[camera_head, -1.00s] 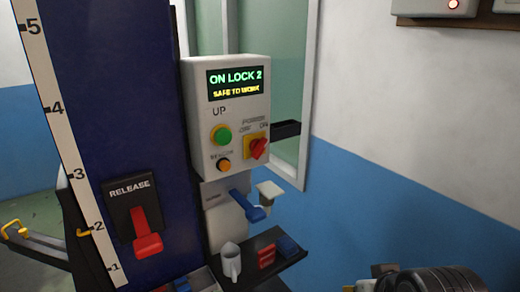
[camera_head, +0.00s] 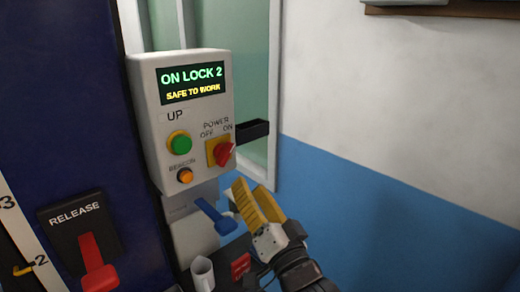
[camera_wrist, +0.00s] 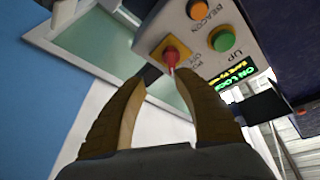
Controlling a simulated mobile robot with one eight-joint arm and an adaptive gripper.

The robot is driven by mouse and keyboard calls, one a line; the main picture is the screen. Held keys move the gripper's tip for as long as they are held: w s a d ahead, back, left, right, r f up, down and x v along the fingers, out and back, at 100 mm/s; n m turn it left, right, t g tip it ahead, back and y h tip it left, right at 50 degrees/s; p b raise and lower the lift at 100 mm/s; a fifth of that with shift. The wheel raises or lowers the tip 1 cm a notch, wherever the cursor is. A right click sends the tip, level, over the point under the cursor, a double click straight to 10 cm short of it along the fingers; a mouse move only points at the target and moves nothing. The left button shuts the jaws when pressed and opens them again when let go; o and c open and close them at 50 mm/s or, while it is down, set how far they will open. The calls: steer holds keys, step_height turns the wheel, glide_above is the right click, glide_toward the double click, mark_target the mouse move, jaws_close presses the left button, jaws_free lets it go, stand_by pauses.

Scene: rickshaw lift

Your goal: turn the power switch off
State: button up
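The power switch (camera_head: 225,153) is a red rotary knob on a yellow plate, on the front of a grey control box (camera_head: 150,120). Its pointer is turned toward the ON label at the upper right. The box display (camera_head: 193,82) reads "ON LOCK 2, SAFE TO WORK". My gripper (camera_head: 250,192) has yellow-brown fingers and is below and right of the switch, apart from it. In the wrist view, the fingers of my gripper (camera_wrist: 157,78) are spread with nothing between them, and the red knob (camera_wrist: 171,58) shows just beyond the fingertips, upside down.
A green UP button (camera_head: 179,143) and an orange BEACON button (camera_head: 185,176) sit left of the switch. A blue lever (camera_head: 215,215) is below the box. A red release handle (camera_head: 95,265) is at lower left. A black holder (camera_head: 254,130) sticks out right of the box.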

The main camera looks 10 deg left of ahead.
mark_target(228, 157)
steer(key=shift+y, duration=0.5)
steer(key=x, duration=0.3)
steer(key=b+x, duration=0.1)
steer(key=x, duration=0.3)
steer(key=s+r+x, duration=0.1)
steer(key=x, duration=0.3)
steer(key=shift+a, duration=0.4)
steer(key=shift+c, duration=0.4)
jaws_close()
steer(key=shift+d+r, duration=0.1)
